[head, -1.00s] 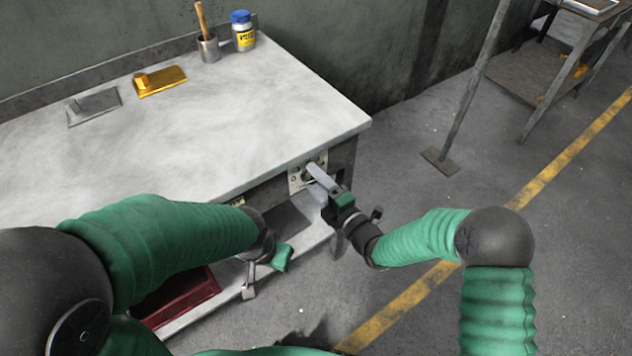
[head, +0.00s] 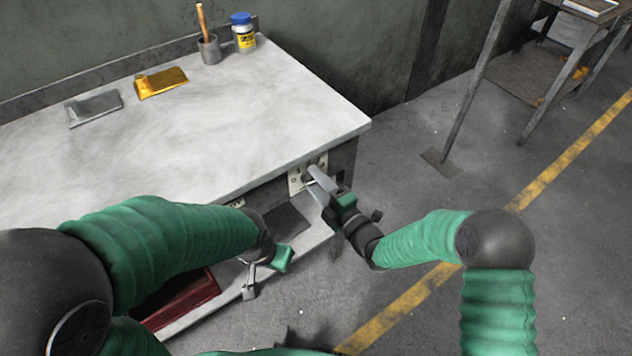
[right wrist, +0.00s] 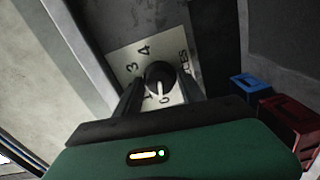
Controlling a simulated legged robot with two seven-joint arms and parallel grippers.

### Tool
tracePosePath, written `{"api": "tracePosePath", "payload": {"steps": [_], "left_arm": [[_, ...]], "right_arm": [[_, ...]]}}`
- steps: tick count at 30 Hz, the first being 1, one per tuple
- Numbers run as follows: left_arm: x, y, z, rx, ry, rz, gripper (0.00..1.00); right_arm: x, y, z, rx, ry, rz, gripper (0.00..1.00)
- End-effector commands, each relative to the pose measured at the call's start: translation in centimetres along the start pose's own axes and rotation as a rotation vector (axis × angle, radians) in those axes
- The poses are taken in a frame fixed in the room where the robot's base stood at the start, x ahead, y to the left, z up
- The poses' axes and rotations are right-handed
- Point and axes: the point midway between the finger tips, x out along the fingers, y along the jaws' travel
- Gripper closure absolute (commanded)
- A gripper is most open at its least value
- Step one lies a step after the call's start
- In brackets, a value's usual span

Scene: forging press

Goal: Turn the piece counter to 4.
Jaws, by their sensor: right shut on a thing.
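The piece counter is a pale plate (head: 296,182) on the front of the bench under its top. In the right wrist view the plate (right wrist: 120,60) carries a dark round knob (right wrist: 158,74) with a white pointer line. The digits 3 and 4 show at upper left of the knob, with 1 and 0 below. The pointer aims down, roughly between 1 and 0. My right gripper (head: 313,180) is shut on the knob, a finger on each side; the left finger hides part of the scale. My left gripper (head: 249,284) hangs by the lower shelf, its jaws unclear.
The bench top (head: 200,120) holds a grey block (head: 94,107), a gold block (head: 160,83), a cup with a wooden handle (head: 208,48) and a blue-lidded jar (head: 243,35). A red bin (head: 185,300) is below. Floor at right is clear to a metal stand (head: 470,100).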

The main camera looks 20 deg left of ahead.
Motion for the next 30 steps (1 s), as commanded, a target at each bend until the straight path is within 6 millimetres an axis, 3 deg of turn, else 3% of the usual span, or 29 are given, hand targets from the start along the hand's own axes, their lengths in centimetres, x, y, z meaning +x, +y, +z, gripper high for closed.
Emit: {"api": "tracePosePath", "payload": {"steps": [30], "left_arm": [[-1.1,0.0,-0.3,0.000,0.000,0.000,0.67]], "right_arm": [[-0.2,-0.6,0.1,0.929,-0.010,-0.012,0.94]]}}
